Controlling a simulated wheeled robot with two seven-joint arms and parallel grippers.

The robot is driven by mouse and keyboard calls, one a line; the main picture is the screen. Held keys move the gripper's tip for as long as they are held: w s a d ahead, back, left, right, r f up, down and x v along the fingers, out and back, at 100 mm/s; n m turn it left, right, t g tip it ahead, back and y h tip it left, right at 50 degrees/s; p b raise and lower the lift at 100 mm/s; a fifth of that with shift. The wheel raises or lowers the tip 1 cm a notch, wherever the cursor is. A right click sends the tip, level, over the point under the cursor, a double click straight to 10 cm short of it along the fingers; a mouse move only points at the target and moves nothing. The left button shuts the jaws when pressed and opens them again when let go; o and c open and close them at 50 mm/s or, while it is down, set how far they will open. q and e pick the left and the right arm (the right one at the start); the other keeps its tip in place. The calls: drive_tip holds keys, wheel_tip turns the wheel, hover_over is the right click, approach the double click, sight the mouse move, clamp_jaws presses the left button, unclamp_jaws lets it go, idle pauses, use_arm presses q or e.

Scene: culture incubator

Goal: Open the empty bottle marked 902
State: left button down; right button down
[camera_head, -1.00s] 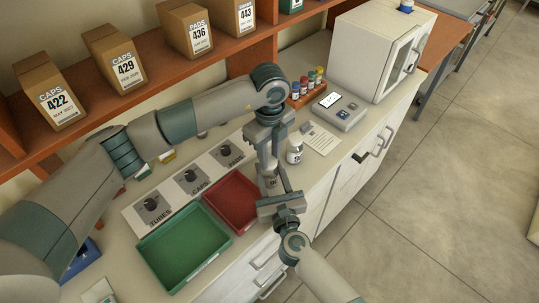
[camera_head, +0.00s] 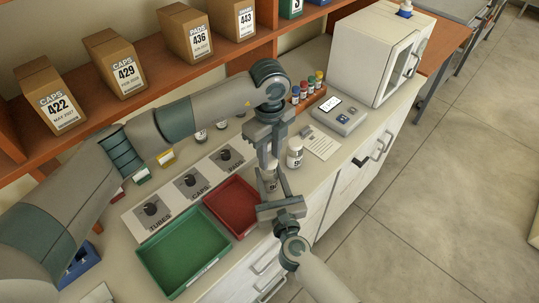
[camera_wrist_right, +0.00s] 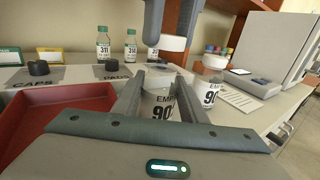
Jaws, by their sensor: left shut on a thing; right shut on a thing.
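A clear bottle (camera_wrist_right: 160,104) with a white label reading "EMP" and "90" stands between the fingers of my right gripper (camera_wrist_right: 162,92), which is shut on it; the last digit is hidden. In the head view the bottle (camera_head: 269,184) is largely covered by the grippers. A white cap (camera_wrist_right: 173,43) is above the bottle, with the bottle's pale top showing below it. My left gripper (camera_head: 268,165) comes down from above, shut on the cap. A second bottle (camera_head: 294,157), white-capped and also labelled "90" in the wrist view (camera_wrist_right: 208,92), stands just right.
A red tray (camera_head: 212,209) and a green tray (camera_head: 150,258) lie left of the bottle. A rack of colored-cap vials (camera_head: 308,101), a device with a screen (camera_head: 345,118) and a white incubator (camera_head: 358,60) stand behind to the right. Capped vials (camera_wrist_right: 103,45) stand at the back.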

sight(269, 160)
use_arm(q)
drive_tip(key=c, duration=2.5)
unclamp_jaws()
drive_tip(key=shift+r, duration=2)
drive_tip(key=shift+o, duration=0.2)
use_arm(e)
drive_tip(key=c, duration=1)
unclamp_jaws()
use_arm(q)
drive_tip(key=shift+f, duration=0.1)
use_arm(e)
drive_tip(key=shift+s, duration=0.15)
use_arm(q)
wheel_tip(269, 160, down, 3)
drive_tip(key=b, duration=0.2)
drive_tip(key=shift+r+b, duration=0.2)
drive_tip(key=shift+b, duration=0.15)
use_arm(e)
drive_tip(key=v, duration=1)
drive_tip(key=shift+s+f, duration=0.1)
drive_tip(key=shift+s, duration=0.15)
use_arm(q)
drive_tip(key=shift+f, duration=0.1)
use_arm(e)
drive_tip(key=shift+s+d, duration=0.2)
drive_tip(key=shift+s, duration=0.35)
